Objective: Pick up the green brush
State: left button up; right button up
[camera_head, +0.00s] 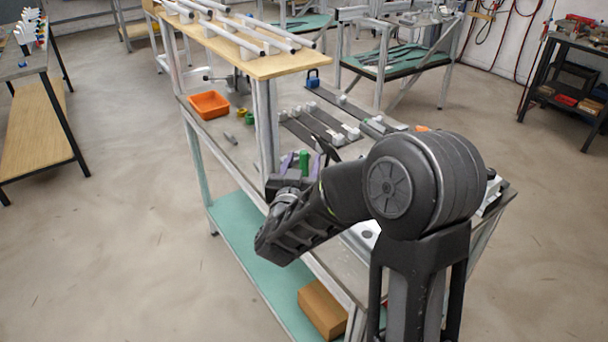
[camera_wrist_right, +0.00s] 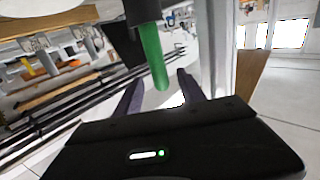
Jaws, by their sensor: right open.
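In the right wrist view the right gripper (camera_wrist_right: 160,93) has one finger to each side of the green handle's end. I cannot tell whether they touch it. My left gripper is not in view.
An orange bin (camera_head: 209,105) stands at the bench's left end. Dark rails with grey blocks (camera_head: 318,127) lie behind the brush. A metal post (camera_head: 266,125) rises close by on the left, carrying a wooden shelf (camera_head: 270,66). A cardboard box (camera_head: 322,308) sits on the lower shelf.

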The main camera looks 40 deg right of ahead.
jog(key=p+x, duration=0.1)
jog(key=x, duration=0.4)
jog(key=shift+f, duration=0.15)
jog(key=shift+c, duration=0.4)
grip_shut()
dwell(0.5)
